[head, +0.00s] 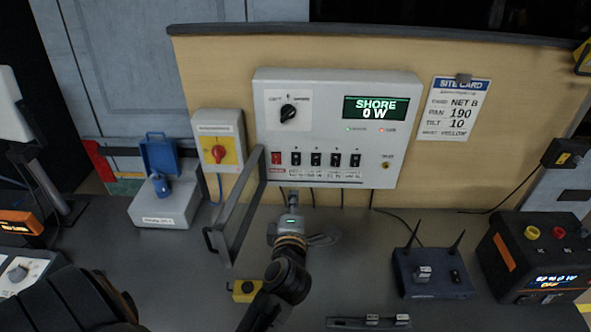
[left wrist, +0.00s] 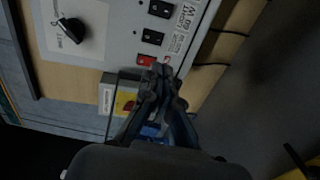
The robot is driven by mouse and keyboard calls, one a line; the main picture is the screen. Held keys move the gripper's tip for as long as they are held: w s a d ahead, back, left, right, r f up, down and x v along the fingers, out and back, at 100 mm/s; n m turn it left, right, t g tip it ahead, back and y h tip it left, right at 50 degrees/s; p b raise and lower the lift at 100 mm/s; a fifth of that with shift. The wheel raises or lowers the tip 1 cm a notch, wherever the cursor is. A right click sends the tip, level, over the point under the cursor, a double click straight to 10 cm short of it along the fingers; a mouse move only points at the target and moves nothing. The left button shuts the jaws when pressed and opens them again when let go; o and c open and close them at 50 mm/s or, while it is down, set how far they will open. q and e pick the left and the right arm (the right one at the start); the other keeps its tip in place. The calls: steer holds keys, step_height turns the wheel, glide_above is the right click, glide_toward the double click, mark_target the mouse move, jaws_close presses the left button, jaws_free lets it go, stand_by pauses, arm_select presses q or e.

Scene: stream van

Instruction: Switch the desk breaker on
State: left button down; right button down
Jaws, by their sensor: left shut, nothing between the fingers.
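The grey power panel (head: 335,120) stands against the tan board, with a green screen (head: 375,108) reading "SHORE 0 W". Along its lower part are a red switch (head: 276,158) and several black breakers (head: 316,159); their labels are too small to read, so I cannot tell which is the desk breaker. A framed cover (head: 236,205) stands swung open at the panel's left. My left gripper (head: 293,192) is shut and empty just below the breaker row. In the left wrist view its fingertips (left wrist: 161,72) appear near the red switch (left wrist: 147,60); contact is unclear.
A grey box with a red knob (head: 218,154) hangs left of the panel. A blue-lidded box (head: 165,205) sits on the desk at left. A router (head: 432,272), a dark power unit (head: 538,258) and a small yellow box (head: 245,291) stand on the desk. Cables hang below the panel.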

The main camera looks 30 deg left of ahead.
mark_target(296, 165)
arm_select(q)
steer(key=p+x, duration=0.2)
steer(key=x, duration=1)
steer(key=shift+w+a, duration=0.2)
steer(key=shift+w, duration=0.1)
steer(key=shift+w+a+f+y+b, duration=0.15)
steer(key=shift+f+y+b, duration=0.25)
steer(key=shift+b, duration=0.65)
steer(key=shift+r+p, duration=0.35)
steer(key=shift+p, duration=0.05)
steer(key=shift+f, duration=0.15)
